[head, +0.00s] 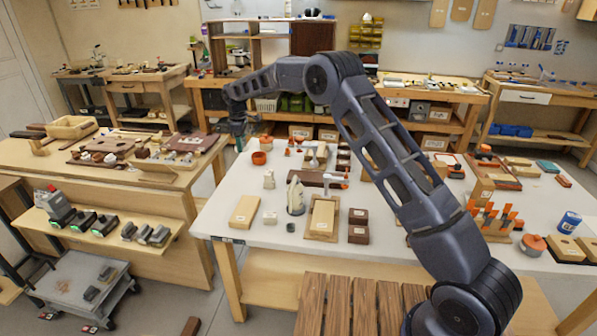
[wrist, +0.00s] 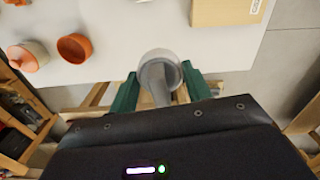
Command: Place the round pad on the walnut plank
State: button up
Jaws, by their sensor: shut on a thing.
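My gripper (wrist: 161,88) shows in the wrist view with two green fingers shut on a grey, round-ended thing (wrist: 158,68). It has a pale round rim and a narrower part between the fingers. It may be the round pad, but I cannot tell for sure. In the head view my gripper (head: 238,138) hangs by the far left edge of the white table, and what it holds is too small to make out.
An orange bowl (wrist: 75,48) and an orange pot (wrist: 28,56) stand on the white table (head: 225,190) near my gripper. A pale wooden block (head: 244,212) and a white bottle-like thing (head: 295,195) stand nearer the front. Another cluttered bench (head: 150,205) is at left.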

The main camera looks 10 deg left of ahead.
jog(key=w+d+r+m, duration=0.1)
jog(key=w+d, duration=0.3)
jog(key=d, duration=0.4)
jog(key=w+d+r, duration=0.1)
jog(key=w+d, duration=0.3)
jog(key=d, duration=0.4)
send_over(315, 176)
jog(key=shift+m, duration=0.3)
notch_tip(315, 176, down, 19)
jog(key=shift+d+f, duration=0.1)
jog(key=o, duration=0.9)
jog(key=shift+f, duration=0.1)
jog(key=shift+o, duration=0.2)
